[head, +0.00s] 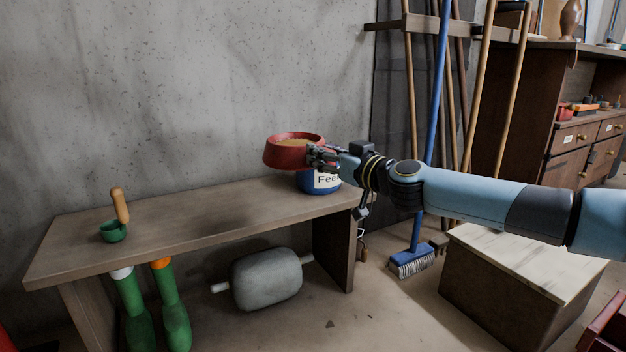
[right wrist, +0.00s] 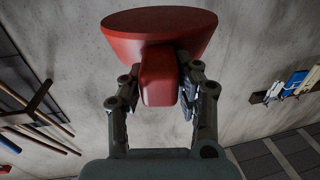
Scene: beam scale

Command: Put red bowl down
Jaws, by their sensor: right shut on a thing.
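The red bowl (head: 285,154) has tan contents and is held upright above the right end of the wooden bench (head: 190,216). My right gripper (head: 325,156) is shut on the bowl's side. In the right wrist view the bowl (right wrist: 160,25) fills the top, and the gripper (right wrist: 160,92) has its fingers on both sides of a red block-like handle. My left gripper is not in view.
A green scoop (head: 113,231) with a wooden handle stands at the left. The bench's middle is clear. A blue broom (head: 412,258) and several poles lean at the right. A wooden box (head: 520,262) stands on the floor.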

